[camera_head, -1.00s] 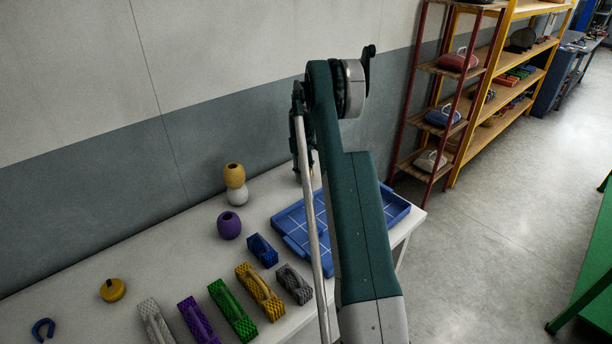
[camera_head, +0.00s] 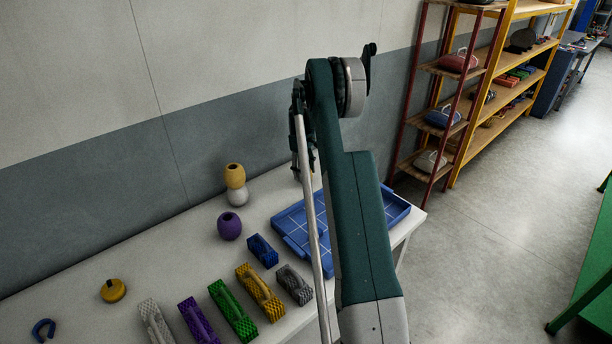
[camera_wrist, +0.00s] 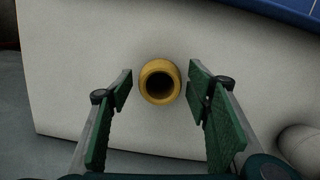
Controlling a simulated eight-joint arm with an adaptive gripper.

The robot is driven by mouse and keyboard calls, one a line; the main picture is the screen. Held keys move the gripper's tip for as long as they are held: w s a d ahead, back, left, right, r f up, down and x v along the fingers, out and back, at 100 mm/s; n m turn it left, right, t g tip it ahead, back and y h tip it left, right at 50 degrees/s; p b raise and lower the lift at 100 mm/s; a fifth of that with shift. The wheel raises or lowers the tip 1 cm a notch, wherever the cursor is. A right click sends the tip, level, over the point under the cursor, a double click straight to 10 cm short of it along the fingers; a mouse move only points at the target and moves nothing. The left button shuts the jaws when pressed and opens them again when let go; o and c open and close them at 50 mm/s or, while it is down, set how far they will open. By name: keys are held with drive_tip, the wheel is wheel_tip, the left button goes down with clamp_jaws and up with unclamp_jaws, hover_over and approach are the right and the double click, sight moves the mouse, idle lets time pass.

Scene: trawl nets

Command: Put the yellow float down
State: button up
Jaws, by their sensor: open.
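A yellow float (camera_wrist: 147,75) with a dark round hole in its top shows in the wrist view, seen from above over the white table. It stands between the two green fingers of my gripper (camera_wrist: 161,78), which is open with a visible gap on each side. In the head view my gripper (camera_head: 302,165) is partly hidden behind my arm, over the table's back right part. I cannot make out this float there.
A blue tray (camera_head: 290,212) lies right of a purple float (camera_head: 229,226). Several coloured brush-like blocks (camera_head: 233,311) line the table's front. A yellow round item (camera_head: 113,290) is at left. The table's edge (camera_wrist: 33,105) is close to the float. Shelves (camera_head: 448,120) stand beyond.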

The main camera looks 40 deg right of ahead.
drive_tip(key=r, duration=0.3)
drive_tip(key=w+r, duration=0.1)
drive_tip(key=r, duration=0.3)
drive_tip(key=r+p, duration=0.1)
drive_tip(key=r, duration=0.2)
drive_tip(key=shift+w+a+r, duration=0.1)
drive_tip(key=shift+w+r, duration=0.05)
drive_tip(key=shift+r, duration=0.1)
